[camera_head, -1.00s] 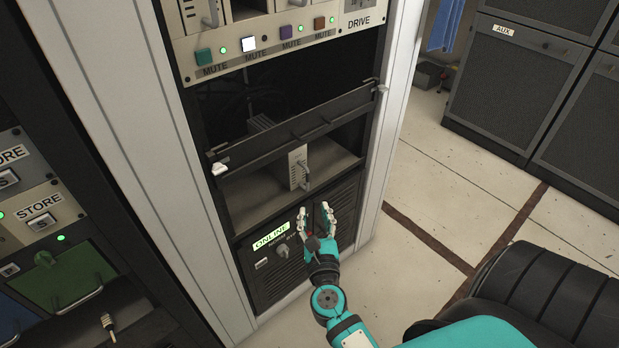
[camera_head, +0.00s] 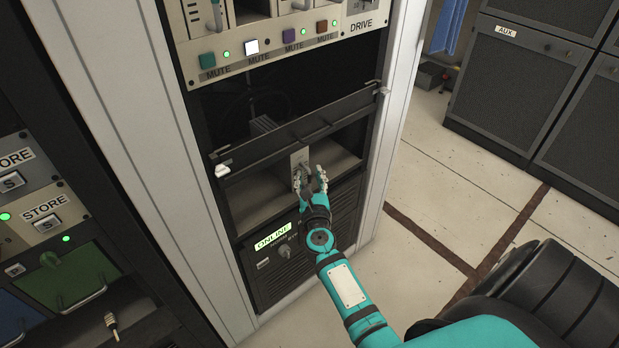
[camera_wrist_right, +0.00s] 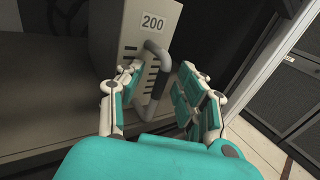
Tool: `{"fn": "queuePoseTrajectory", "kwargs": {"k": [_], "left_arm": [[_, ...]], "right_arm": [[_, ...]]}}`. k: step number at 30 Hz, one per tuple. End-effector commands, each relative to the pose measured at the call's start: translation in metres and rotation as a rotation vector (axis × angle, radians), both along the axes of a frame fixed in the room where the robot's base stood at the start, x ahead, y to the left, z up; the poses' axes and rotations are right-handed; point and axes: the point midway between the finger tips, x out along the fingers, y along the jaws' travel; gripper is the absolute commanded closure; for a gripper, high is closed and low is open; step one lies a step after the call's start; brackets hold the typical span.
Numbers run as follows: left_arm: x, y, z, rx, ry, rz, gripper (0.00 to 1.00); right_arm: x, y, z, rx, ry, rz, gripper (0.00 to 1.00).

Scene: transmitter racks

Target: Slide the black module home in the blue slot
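A pale grey module (camera_head: 299,157) with a U-shaped handle stands in the open bay of the middle rack. In the right wrist view the module (camera_wrist_right: 112,45) shows a label "200", vent slots and its grey handle (camera_wrist_right: 165,65). My right gripper (camera_head: 312,178) is at the handle; in the wrist view its fingers (camera_wrist_right: 155,98) are apart, one on each side of it. I cannot tell whether they touch it. A blue panel (camera_head: 12,314) shows at the lower left edge, partly cut off. I cannot pick out a black module for certain. My left gripper is out of view.
A black bar (camera_head: 300,132) crosses the bay above the module. The drawer front marked ONLINE (camera_head: 271,240) is below. A green panel with a handle (camera_head: 68,278) is at left. Open floor (camera_head: 450,200) lies right, before the AUX cabinet (camera_head: 515,85).

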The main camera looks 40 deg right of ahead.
Motion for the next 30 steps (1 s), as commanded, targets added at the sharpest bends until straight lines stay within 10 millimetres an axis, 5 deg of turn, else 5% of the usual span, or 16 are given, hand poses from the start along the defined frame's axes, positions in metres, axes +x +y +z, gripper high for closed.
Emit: {"fn": "queuePoseTrajectory", "kwargs": {"k": [4, 12, 30], "left_arm": [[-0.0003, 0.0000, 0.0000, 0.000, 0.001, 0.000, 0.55], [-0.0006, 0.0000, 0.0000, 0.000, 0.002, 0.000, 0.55], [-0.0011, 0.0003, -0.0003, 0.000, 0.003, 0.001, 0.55]], "right_arm": [[-0.0001, 0.0000, 0.0001, 0.000, 0.000, 0.000, 0.65], [-0.0004, 0.0002, 0.0001, 0.000, 0.000, 0.000, 1.00], [-0.0017, 0.0002, -0.0003, 0.000, 0.000, 0.000, 1.00]]}}
